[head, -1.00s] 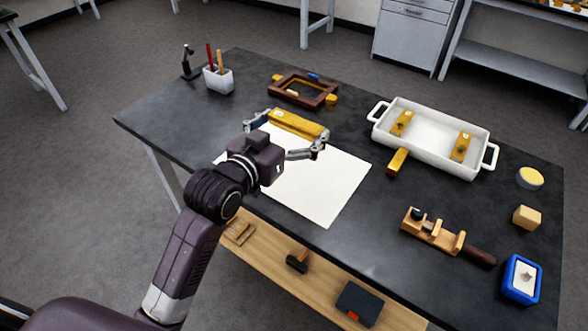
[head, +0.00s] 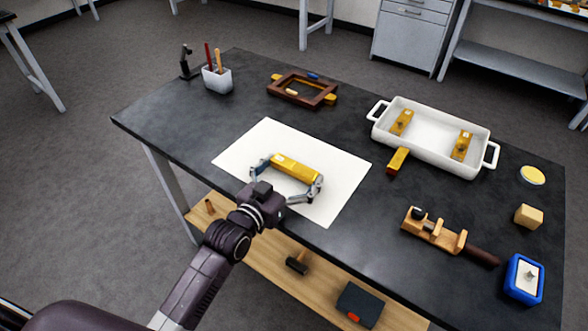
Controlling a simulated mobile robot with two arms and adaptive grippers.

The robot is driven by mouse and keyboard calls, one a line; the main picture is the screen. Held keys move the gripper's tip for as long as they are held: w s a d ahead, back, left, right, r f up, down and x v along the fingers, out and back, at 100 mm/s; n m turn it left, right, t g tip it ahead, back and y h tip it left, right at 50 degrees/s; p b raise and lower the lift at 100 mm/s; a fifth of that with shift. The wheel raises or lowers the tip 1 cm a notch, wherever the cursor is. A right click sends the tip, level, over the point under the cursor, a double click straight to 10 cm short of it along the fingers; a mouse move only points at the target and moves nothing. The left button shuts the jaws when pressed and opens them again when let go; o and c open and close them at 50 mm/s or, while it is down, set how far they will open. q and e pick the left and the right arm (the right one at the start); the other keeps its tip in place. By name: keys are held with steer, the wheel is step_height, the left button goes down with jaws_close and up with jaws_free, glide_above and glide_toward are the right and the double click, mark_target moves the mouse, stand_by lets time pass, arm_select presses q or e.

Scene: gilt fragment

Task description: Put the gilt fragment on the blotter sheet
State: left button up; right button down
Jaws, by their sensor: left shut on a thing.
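The gilt fragment (head: 297,167) is a yellow bar with a small pale mark near its left end. My left gripper (head: 288,173) is shut on it, with one finger at each end of the bar. The blotter sheet (head: 262,139) is a white sheet lying flat on the dark table. The fragment is over the middle of the sheet in the head view; I cannot tell whether it touches the sheet. My gripper covers part of the sheet's near edge. My right gripper is not in view.
A white tray (head: 440,152) with gilt pieces stands right of the sheet, another gilt piece (head: 398,161) before it. A brown frame (head: 301,91) lies behind. A wooden clamp-like tool (head: 432,231) and blue box (head: 523,279) are at right. A pen cup (head: 217,80) stands back left.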

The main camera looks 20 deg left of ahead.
arm_select(q)
steer(key=o, duration=0.8)
steer(key=shift+f, duration=0.1)
steer(key=shift+r, duration=0.25)
steer(key=v, duration=1)
steer(key=shift+s+f+b, duration=0.2)
steer(key=shift+s+b, duration=0.05)
steer(key=shift+b, duration=0.1)
steer(key=shift+v, duration=0.8)
